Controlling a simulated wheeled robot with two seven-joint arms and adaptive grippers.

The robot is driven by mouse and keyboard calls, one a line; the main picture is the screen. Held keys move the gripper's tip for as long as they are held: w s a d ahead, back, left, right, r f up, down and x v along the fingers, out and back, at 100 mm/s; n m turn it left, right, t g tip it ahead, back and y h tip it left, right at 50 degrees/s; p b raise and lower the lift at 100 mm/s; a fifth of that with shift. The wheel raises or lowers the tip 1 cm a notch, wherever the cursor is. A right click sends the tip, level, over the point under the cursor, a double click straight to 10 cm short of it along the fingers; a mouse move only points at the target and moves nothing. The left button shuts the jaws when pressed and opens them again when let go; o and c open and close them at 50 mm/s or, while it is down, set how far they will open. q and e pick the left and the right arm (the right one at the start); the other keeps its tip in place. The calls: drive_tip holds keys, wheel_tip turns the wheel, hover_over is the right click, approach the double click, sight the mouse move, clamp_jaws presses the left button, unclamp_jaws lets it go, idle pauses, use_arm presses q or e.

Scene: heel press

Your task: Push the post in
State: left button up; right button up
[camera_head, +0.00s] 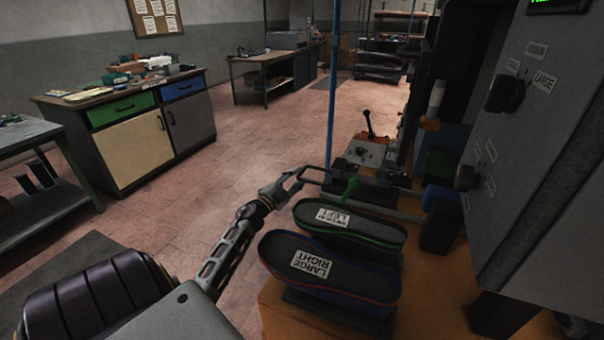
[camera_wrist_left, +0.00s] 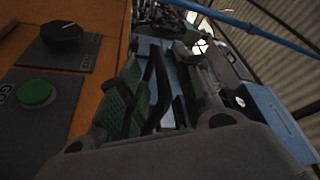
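My left gripper (camera_head: 303,178) reaches in from the lower left and ends beside a dark bracket or loop at the press's far left edge. Its two fingers look parted with a gap between them, and I see nothing clearly held. In the left wrist view the gripper (camera_wrist_left: 165,75) points up the picture, its fingers spread apart. A tall thin blue post (camera_head: 333,90) stands upright behind the gripper; a blue bar also crosses the left wrist view (camera_wrist_left: 225,18). I cannot tell which part is the post the task names. My right gripper is not in view.
Two dark soles, labelled LARGE RIGHT (camera_head: 325,278) and MEDIUM LEFT (camera_head: 350,225), stand close to my gripper. A small green handle (camera_head: 351,187) is nearby. A grey control box (camera_head: 550,140) fills the right. The left wrist view shows a green button (camera_wrist_left: 36,93). Open floor lies left.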

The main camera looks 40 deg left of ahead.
sight(302, 172)
use_arm(q)
drive_tip(key=shift+x, duration=1.65)
clamp_jaws()
